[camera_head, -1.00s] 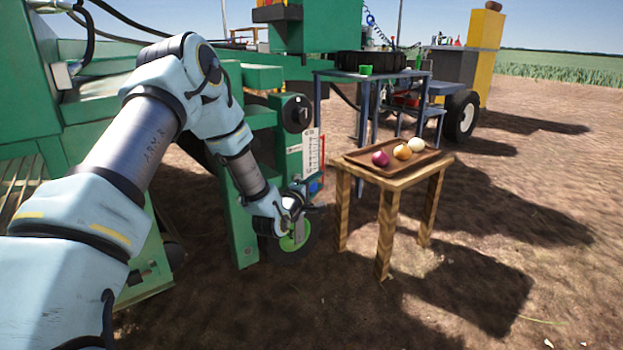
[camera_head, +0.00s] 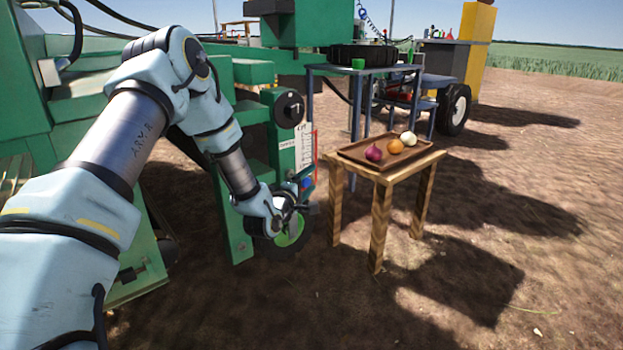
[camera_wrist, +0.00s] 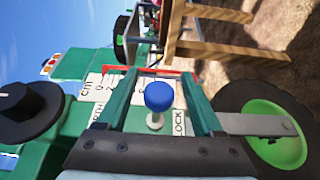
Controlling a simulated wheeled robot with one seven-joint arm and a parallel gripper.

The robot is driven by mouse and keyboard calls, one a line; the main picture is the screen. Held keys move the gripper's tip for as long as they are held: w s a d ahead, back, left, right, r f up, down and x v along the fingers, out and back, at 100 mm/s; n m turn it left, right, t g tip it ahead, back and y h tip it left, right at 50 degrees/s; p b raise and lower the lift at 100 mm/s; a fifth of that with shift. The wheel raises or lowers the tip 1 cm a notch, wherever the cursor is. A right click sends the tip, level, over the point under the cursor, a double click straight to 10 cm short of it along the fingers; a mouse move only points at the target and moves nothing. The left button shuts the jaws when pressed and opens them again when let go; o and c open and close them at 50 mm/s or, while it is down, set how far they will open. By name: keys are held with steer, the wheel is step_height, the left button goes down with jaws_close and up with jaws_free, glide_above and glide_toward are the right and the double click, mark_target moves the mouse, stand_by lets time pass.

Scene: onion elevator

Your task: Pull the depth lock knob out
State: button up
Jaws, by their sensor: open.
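The depth lock knob (camera_wrist: 159,96) is a blue round cap on a short pale stem, beside a white label reading LOCK, in the wrist view. It also shows as a small blue spot in the head view (camera_head: 306,184), low on the green machine. My gripper (camera_wrist: 164,75) is open, with one green finger on each side of the knob. Gaps show between the cap and both fingers, so they look apart from it. In the head view my gripper (camera_head: 299,190) is right by the knob and partly covers that area.
A black hand knob (camera_wrist: 28,112) and a white scale plate (camera_wrist: 97,88) are close by on the machine. A wheel with a green hub (camera_wrist: 278,140) sits just right of the gripper. A wooden table (camera_head: 385,178) with an onion tray (camera_head: 352,160) stands to the right.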

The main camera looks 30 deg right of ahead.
steer(key=p+v, duration=0.2)
steer(key=v, duration=0.7)
steer(key=shift+s+a, duration=0.2)
steer(key=shift+w, duration=0.1)
steer(key=w+a+r+m+g+y+p, duration=0.1)
steer(key=w+a+r+m+y, duration=0.15)
steer(key=a+y, duration=0.65)
steer(key=w+a+r+m+g+y+p, duration=0.1)
steer(key=a+r+m+g+y+p, duration=0.2)
steer(key=a, duration=1.1)
steer(key=s+a+r+m+g+y, duration=0.1)
steer(key=s+a+r+g, duration=0.15)
steer(key=s+a, duration=0.5)
steer(key=s+a+r+m+g+y, duration=0.1)
steer(key=s+a+r+y, duration=0.1)
steer(key=s+a+r, duration=0.4)
steer(key=w+a+p+v, duration=0.1)
steer(key=w+p+v, duration=0.1)
steer(key=p+v, duration=1.5)
steer(key=w+a+r+p+v, duration=0.1)
steer(key=w+p+v, duration=0.2)
steer(key=p+v, duration=1.5)
steer(key=p, duration=0.3)
steer(key=shift+w+r+g, duration=0.2)
steer(key=shift+r+g, duration=0.05)
steer(key=shift+g, duration=0.1)
steer(key=shift+a, duration=0.15)
